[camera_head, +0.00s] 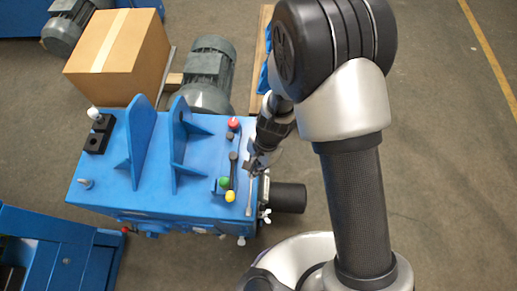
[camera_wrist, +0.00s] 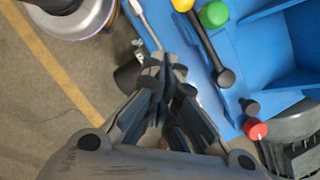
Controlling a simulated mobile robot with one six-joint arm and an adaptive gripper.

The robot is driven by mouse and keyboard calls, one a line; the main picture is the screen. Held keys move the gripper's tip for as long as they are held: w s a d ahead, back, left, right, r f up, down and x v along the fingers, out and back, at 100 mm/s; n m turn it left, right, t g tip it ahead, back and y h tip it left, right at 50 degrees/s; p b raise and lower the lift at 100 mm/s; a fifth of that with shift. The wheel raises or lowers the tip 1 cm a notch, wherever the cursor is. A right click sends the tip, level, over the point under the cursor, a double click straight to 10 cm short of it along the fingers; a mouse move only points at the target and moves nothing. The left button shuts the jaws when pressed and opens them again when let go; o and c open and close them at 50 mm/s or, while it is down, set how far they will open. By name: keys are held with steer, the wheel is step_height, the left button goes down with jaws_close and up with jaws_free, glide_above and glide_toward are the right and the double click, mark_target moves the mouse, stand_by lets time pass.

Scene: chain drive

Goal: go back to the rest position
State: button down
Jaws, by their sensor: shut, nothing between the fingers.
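My gripper (camera_head: 257,163) is over the right part of the blue machine's top (camera_head: 150,195). In the wrist view my gripper (camera_wrist: 163,75) has its fingertips together with nothing between them. A thin silver rod (camera_head: 249,198) lies just below the fingertips in the head view. It also shows in the wrist view (camera_wrist: 145,24), close to the fingertips; I cannot tell whether they touch it.
A red knob (camera_head: 234,124), a green knob (camera_head: 225,182), a yellow knob (camera_head: 229,196) and a black lever (camera_head: 233,172) stand close left of my gripper. A grey motor (camera_head: 207,75) and a cardboard box (camera_head: 120,55) are behind. Floor at right is clear.

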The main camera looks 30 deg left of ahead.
steer(key=w+d+r+n+t+y, duration=0.1)
steer(key=w+d+r, duration=0.2)
steer(key=r, duration=0.4)
steer(key=w+d+r+t, duration=0.15)
steer(key=d+r, duration=0.25)
steer(key=r, duration=0.4)
steer(key=w+d+r+n+y, duration=0.1)
steer(key=w+d+r, duration=0.2)
steer(key=r, duration=0.4)
steer(key=s+d+r+t+h, duration=0.1)
steer(key=s+d+r+t, duration=0.1)
steer(key=s+d+r, duration=0.2)
steer(key=s+d+r+n+t+h, duration=0.1)
steer(key=s+d+r, duration=0.4)
steer(key=d+r, duration=0.5)
steer(key=d+t+h, duration=0.1)
steer(key=d, duration=0.5)
steer(key=shift+d+n+t, duration=0.25)
steer(key=shift+n+t, duration=0.05)
steer(key=shift+t, duration=0.05)
steer(key=shift+s, duration=0.1)
